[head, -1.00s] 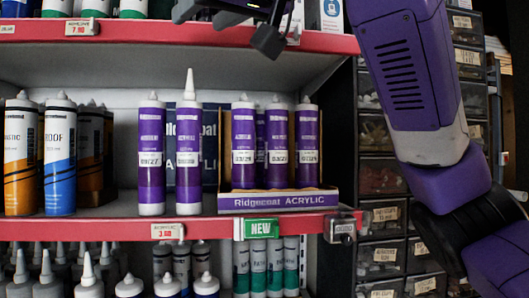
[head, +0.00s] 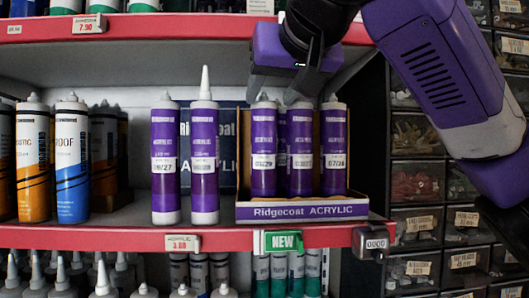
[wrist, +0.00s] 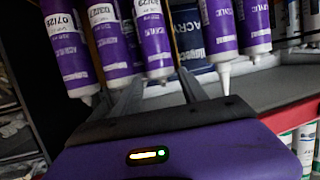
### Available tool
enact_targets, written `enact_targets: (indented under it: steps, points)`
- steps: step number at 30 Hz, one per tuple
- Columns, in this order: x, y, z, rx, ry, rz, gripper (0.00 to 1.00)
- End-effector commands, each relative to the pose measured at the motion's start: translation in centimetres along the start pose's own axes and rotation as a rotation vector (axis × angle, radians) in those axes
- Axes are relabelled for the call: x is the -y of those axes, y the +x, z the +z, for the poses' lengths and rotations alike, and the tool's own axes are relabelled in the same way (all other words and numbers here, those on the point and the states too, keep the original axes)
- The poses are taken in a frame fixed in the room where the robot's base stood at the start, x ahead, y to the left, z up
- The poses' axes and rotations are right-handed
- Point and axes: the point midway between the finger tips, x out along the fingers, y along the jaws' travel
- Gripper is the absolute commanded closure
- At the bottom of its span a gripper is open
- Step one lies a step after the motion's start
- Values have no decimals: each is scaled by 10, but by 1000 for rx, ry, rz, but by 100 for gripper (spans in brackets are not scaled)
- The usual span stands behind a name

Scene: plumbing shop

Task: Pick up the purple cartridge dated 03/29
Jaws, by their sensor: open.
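Three purple cartridges stand in an open display box (head: 300,211) on the middle shelf. The left one (head: 263,150) has a label that seems to read 03/29, though the print is small. The middle one (head: 299,150) is partly hidden at its top by my gripper, and its date is unclear. The right one (head: 334,150) seems to read 07/28. My gripper (head: 303,88) is open and empty at the cartridge tops. In the wrist view, the left cartridge (wrist: 152,38) shows beyond and roughly between my spread fingers (wrist: 160,82).
Two more purple cartridges (head: 165,165) (head: 204,160) stand left of the box, one with a tall nozzle. Orange (head: 33,165) and blue (head: 71,165) cartridges are farther left. The upper shelf edge (head: 180,27) is close above; drawers (head: 415,220) stand at right.

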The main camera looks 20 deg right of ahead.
Motion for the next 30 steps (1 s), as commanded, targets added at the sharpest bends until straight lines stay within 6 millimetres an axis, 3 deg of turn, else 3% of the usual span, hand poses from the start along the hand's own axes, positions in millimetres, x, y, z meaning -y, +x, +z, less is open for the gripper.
enact_targets:
  steps: [6, 14, 17, 22, 30]
  points:
    - [0, 26, -1, 0, 0, 2, 50]
    - [0, 30, 0, -2, 0, 0, 50]
    - [0, 30, 0, -2, 0, 0, 64]
    - [0, 30, 0, -2, -1, 0, 97]
    - [1, 29, -1, -5, 0, -1, 100]
